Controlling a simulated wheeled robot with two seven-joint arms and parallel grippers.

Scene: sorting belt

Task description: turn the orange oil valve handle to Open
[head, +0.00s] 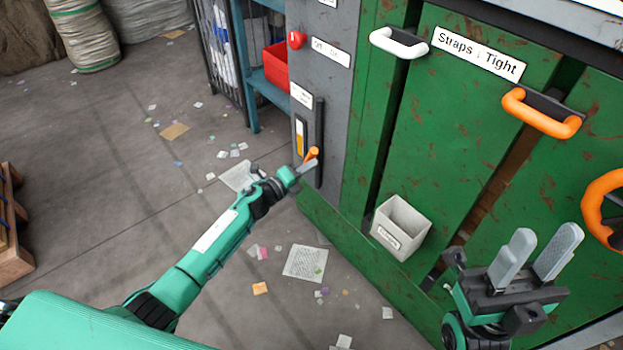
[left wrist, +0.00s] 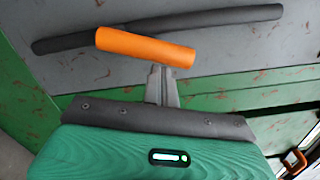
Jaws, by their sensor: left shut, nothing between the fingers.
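The orange valve handle (head: 311,154) sticks out from the grey panel at the left end of the green machine. In the left wrist view the handle (left wrist: 145,47) lies across the picture, just beyond my fingertips, with a dark pipe behind it. My left gripper (head: 307,167) is shut and empty, its fingertips at or very near the handle. Its closed fingers also show in the left wrist view (left wrist: 160,80); I cannot tell whether they touch the handle. My right gripper (head: 545,250) is open and empty in front of the green doors at the lower right.
A white bin (head: 400,228) hangs low on the green machine. A white handle (head: 399,43), an orange door handle (head: 541,112) and an orange wheel (head: 592,205) stick out. A red button (head: 296,40) sits on the panel. The floor at left has scattered paper scraps.

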